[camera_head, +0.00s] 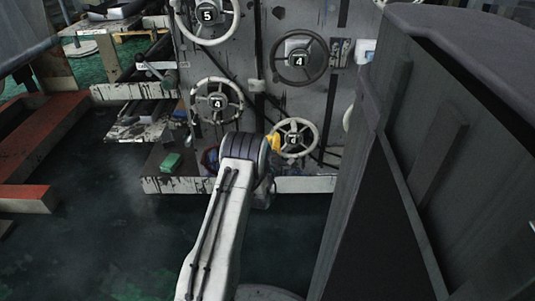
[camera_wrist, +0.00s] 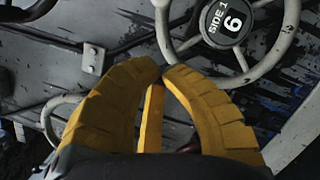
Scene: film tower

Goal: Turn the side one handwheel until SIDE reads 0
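The side one handwheel (camera_head: 294,138) is pale, with a dark numbered hub, low on the panel. In the wrist view the handwheel (camera_wrist: 251,73) is at the upper right. Its hub label (camera_wrist: 229,22) reads SIDE 1, with a tilted digit that looks like a 9; the digit is too small to be sure of in the head view. My gripper (camera_head: 274,142) has yellow fingers and is at the left edge of this wheel. In the wrist view my gripper (camera_wrist: 163,70) has its fingertips together, just below the rim, with nothing seen between them.
A dark handwheel (camera_head: 300,56) is above, and pale handwheels (camera_head: 217,79) are to the left and upper left. A large grey slab-sided structure (camera_head: 440,150) fills the right. A red beam (camera_head: 45,145) lies at left. The dark floor (camera_head: 105,220) at lower left is mostly clear.

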